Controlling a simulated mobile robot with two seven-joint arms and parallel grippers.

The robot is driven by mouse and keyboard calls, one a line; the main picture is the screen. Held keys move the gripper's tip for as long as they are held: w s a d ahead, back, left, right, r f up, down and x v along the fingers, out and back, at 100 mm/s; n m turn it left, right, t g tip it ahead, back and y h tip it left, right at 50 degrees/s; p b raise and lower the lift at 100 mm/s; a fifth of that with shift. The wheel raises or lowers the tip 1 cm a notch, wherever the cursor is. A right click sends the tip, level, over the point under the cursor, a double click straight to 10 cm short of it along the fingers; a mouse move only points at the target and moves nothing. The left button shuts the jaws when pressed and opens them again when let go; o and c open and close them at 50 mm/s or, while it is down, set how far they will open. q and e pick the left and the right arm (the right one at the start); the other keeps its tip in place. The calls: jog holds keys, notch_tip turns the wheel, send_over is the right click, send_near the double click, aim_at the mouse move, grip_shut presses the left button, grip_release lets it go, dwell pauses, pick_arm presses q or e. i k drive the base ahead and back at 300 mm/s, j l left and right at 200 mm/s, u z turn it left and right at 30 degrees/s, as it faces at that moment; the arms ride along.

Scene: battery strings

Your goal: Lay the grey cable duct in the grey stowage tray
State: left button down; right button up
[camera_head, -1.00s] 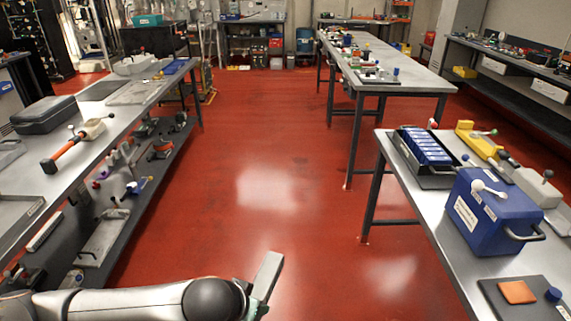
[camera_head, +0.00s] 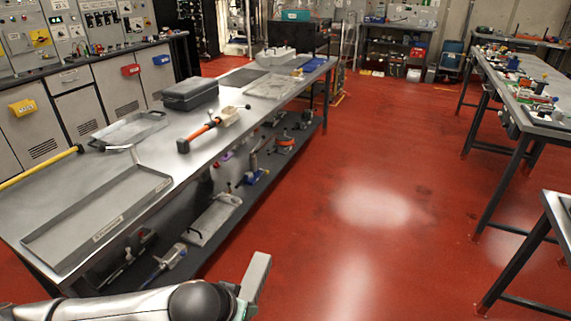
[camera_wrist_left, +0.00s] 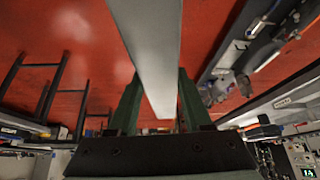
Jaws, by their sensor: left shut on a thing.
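The grey cable duct (camera_head: 256,273) is a straight, flat-sided bar. My left gripper (camera_head: 241,303) is shut on it at the bottom of the head view, above the red floor and right of the left bench. In the left wrist view the duct (camera_wrist_left: 155,45) runs between the two dark green fingers of the gripper (camera_wrist_left: 157,103). A long, shallow grey tray (camera_head: 137,212) with a label on its front wall lies at the near end of the left bench. It looks empty and apart from the duct. My right gripper is not in view.
The left bench (camera_head: 225,128) also holds a smaller grey tray (camera_head: 150,132), a dark case (camera_head: 188,94), an orange-handled tool (camera_head: 205,131) and a yellow bar (camera_head: 42,167). Its lower shelf carries clutter. The red floor (camera_head: 370,210) is open to the right, with other benches beyond.

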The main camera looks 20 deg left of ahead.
aim_at(105, 211)
jog(key=i+j+u, duration=0.15)
jog(key=i+u, duration=0.6)
jog(key=i, duration=0.15)
jog(key=i+l+u, duration=0.1)
jog(key=i+u, duration=0.3)
jog(key=i+l+u, duration=0.15)
jog(key=i+u, duration=0.25)
jog(key=i+l+u, duration=0.2)
jog(key=u, duration=0.15)
jog(key=i+l+u, duration=0.25)
jog(key=l+u, duration=0.15)
jog(key=i+l+u, duration=0.2)
jog(key=l+u, duration=0.2)
jog(key=l, duration=0.2)
jog(key=i+l+u, duration=0.15)
jog(key=l, duration=0.15)
